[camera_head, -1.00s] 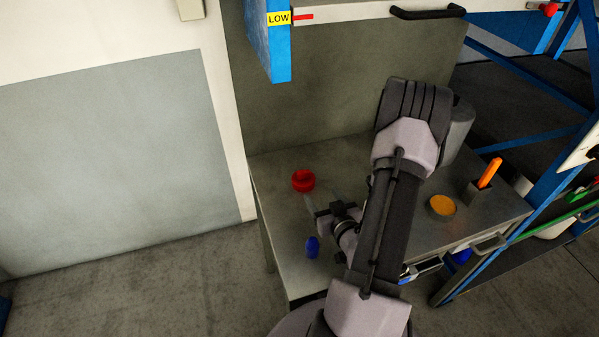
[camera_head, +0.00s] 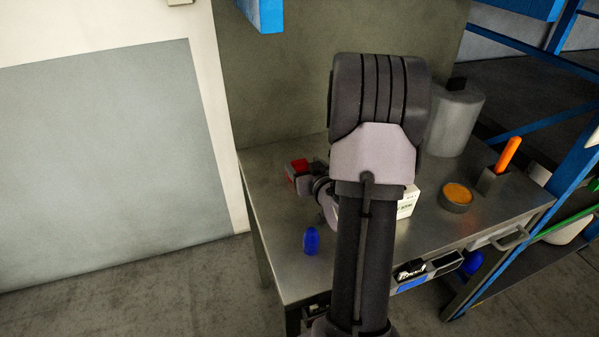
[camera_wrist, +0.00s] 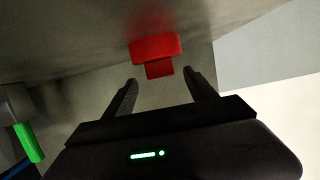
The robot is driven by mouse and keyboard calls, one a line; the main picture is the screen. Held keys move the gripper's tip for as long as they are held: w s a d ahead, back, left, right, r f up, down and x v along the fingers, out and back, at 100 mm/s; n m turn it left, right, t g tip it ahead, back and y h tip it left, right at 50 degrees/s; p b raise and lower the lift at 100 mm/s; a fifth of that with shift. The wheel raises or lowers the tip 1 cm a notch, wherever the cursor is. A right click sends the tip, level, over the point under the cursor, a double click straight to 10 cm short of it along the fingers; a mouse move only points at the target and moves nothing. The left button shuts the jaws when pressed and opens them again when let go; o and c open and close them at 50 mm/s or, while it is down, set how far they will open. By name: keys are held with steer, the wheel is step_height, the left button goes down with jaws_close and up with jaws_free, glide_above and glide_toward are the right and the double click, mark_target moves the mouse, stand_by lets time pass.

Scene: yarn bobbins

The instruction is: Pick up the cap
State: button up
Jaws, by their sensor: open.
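The red cap (camera_head: 297,165) lies on the metal table near its back left part, partly hidden by my gripper (camera_head: 299,182) in the head view. In the wrist view the red cap (camera_wrist: 155,47) shows as a wide round part with a narrower block, just beyond the fingertips. My gripper (camera_wrist: 159,80) is open and empty, with one finger on either side of the line to the cap. The fingers look apart from the cap.
A small blue object (camera_head: 311,240) stands near the table's (camera_head: 275,200) left front. To the right are an orange-topped round tin (camera_head: 456,198), a holder with an orange stick (camera_head: 508,153) and a grey cylinder (camera_head: 456,118). A white box (camera_head: 407,202) is partly hidden by my arm.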

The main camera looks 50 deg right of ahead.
mark_target(300, 164)
steer(key=x, duration=0.4)
steer(key=shift+f+b, duration=0.25)
steer(key=shift+b, duration=0.1)
steer(key=shift+a+r, duration=0.1)
steer(key=c, duration=1.4)
step_height(300, 164, up, 10)
steer(key=p, duration=0.4)
